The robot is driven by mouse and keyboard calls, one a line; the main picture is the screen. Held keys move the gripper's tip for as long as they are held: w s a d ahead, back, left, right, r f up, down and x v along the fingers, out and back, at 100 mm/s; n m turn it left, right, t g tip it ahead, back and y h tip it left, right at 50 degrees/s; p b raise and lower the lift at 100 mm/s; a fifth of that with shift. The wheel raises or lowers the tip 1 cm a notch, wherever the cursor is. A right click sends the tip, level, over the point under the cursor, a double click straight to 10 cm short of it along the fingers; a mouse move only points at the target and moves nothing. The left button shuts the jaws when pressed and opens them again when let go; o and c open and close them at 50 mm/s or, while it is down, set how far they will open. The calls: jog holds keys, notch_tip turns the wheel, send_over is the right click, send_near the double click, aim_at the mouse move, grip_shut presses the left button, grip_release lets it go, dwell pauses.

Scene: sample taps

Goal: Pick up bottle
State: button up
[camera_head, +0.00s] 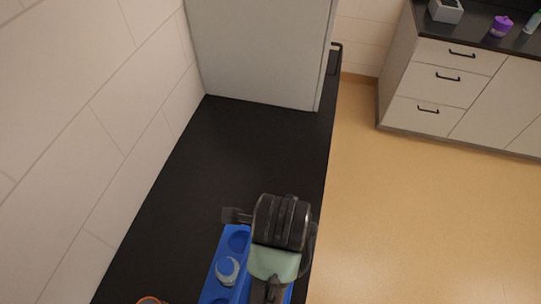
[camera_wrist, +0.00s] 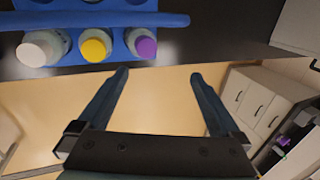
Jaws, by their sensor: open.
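Bottles stand in a blue rack (camera_wrist: 172,20) at the top of the wrist view. A white-capped bottle (camera_wrist: 41,47), a yellow-capped bottle (camera_wrist: 96,45) and a purple-capped bottle (camera_wrist: 140,43) form its near row. The head view shows the same blue rack (camera_head: 238,241) with a bottle with a bluish cap (camera_head: 228,270); my arm hides much of the rack. My gripper (camera_wrist: 159,73) is open and empty. In the wrist picture its fingertips lie just below the bottle row, apart from the bottles, with the left fingertip nearest the purple cap.
The black counter (camera_head: 190,180) runs along a tiled wall to a tall white cabinet (camera_head: 262,50). An orange round rim (camera_head: 150,300) shows at the bottom edge. Across open floor (camera_head: 430,215) stands a drawer cabinet (camera_head: 445,80) holding a purple container (camera_head: 502,27).

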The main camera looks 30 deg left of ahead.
jog(key=s+f+g, duration=0.1)
jog(key=s, duration=0.1)
jog(key=s+f+m+g+p, duration=0.1)
jog(key=s, duration=0.2)
jog(key=s+d+f+m+g+h, duration=0.1)
jog(key=s, duration=0.1)
jog(key=shift+s, duration=0.2)
jog(key=shift+m+g, duration=0.3)
notch_tip(320, 180, down, 7)
jog(key=shift+s+f+p, duration=0.15)
jog(key=shift+f+p, duration=0.05)
jog(key=shift+p, duration=0.2)
jog(key=shift+f+p, duration=0.65)
jog(key=shift+f, duration=2.15)
grip_shut()
